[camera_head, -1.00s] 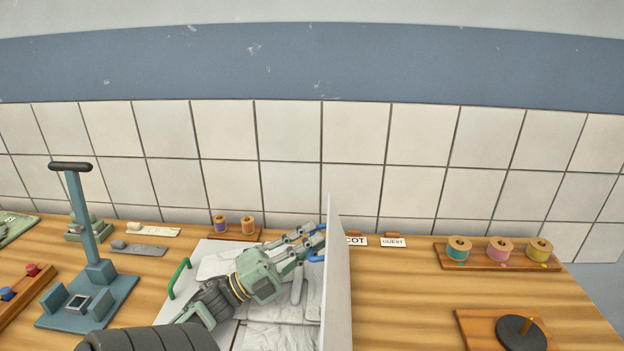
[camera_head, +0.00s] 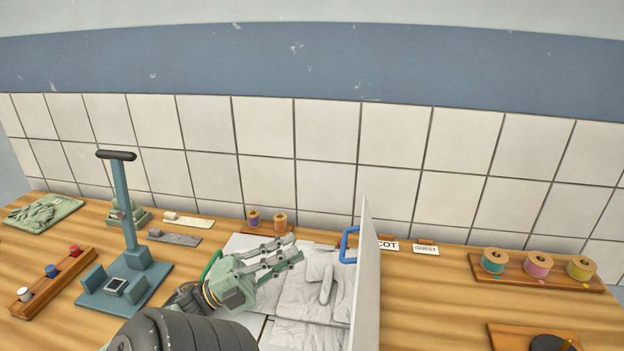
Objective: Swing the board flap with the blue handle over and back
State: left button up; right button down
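The white board flap (camera_head: 369,290) stands nearly upright, seen almost edge-on. Its blue handle (camera_head: 345,245) sits on its left face near the top. My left gripper (camera_head: 292,250) is to the left of the blue handle, apart from it, with its fingers spread and nothing between them. A crumpled white cloth (camera_head: 305,296) lies on the board to the left of the flap. A green handle (camera_head: 211,265) at the board's left side is partly hidden behind my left gripper. My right gripper is not in view.
A blue-grey press stand (camera_head: 128,210) and a wooden rack (camera_head: 55,280) stand at the left. Spools sit on a wooden tray (camera_head: 515,280) at the right. Label cards (camera_head: 426,250) stand behind the flap. The wooden table between flap and spool tray is clear.

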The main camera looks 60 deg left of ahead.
aim_at(364, 334)
jog(key=k+l, duration=0.15)
jog(key=l, duration=0.25)
jog(key=k+l, duration=0.15)
jog(key=l, duration=0.25)
jog(key=k+l, duration=0.15)
jog(key=l, duration=0.25)
jog(key=k+l, duration=0.15)
jog(key=l, duration=0.25)
jog(key=k+l, duration=0.1)
jog(key=l, duration=0.25)
